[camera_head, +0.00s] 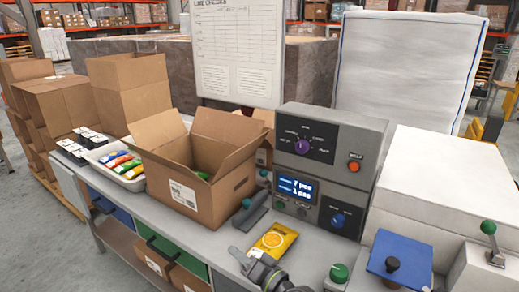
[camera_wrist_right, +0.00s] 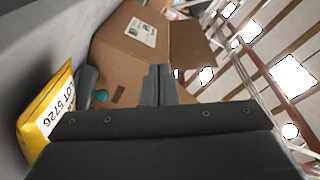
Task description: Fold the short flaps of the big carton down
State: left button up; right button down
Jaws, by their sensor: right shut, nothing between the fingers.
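The big carton (camera_head: 212,200) is an open brown box with a white label, standing on the grey bench in the middle of the head view. Its flaps stand up or lean outward: a left flap (camera_head: 158,129), a back flap (camera_head: 224,124) and a right flap (camera_head: 240,149). In the right wrist view the carton (camera_wrist_right: 118,65) lies beyond the fingers. My right gripper (camera_head: 238,253) is at the bottom of the head view, in front of the carton and apart from it. Its fingers (camera_wrist_right: 158,84) are together and empty. My left gripper is not in view.
A yellow pouch (camera_head: 272,241) lies on the bench near my right gripper. A grey lever with a teal knob (camera_head: 248,204) stands beside the carton. A white tray (camera_head: 128,181) of colourful packs is to its left, and a grey control box (camera_head: 338,140) to its right.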

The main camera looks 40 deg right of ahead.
jog(key=w+d+r+m+t+h, duration=0.3)
jog(key=w+d+r+m+h, duration=0.15)
jog(key=r+m, duration=0.25)
jog(key=m+g+h+b, duration=0.1)
jog(key=m+h+b, duration=0.1)
jog(key=m+h, duration=0.9)
send_near(253, 142)
jog(key=d+m+y, duration=0.1)
jog(key=d, duration=0.3)
jog(key=shift+w+a+r, duration=0.15)
jog(key=shift+w+r, duration=0.25)
jog(key=shift+w, duration=0.4)
jog(key=shift+w+a+r, duration=0.15)
jog(key=shift+w+r, duration=0.25)
jog(key=shift+w, duration=0.4)
jog(key=shift+w+a+r, duration=0.15)
jog(key=shift+w+r, duration=0.25)
jog(key=shift+w, duration=0.4)
jog(key=shift+r, duration=0.1)
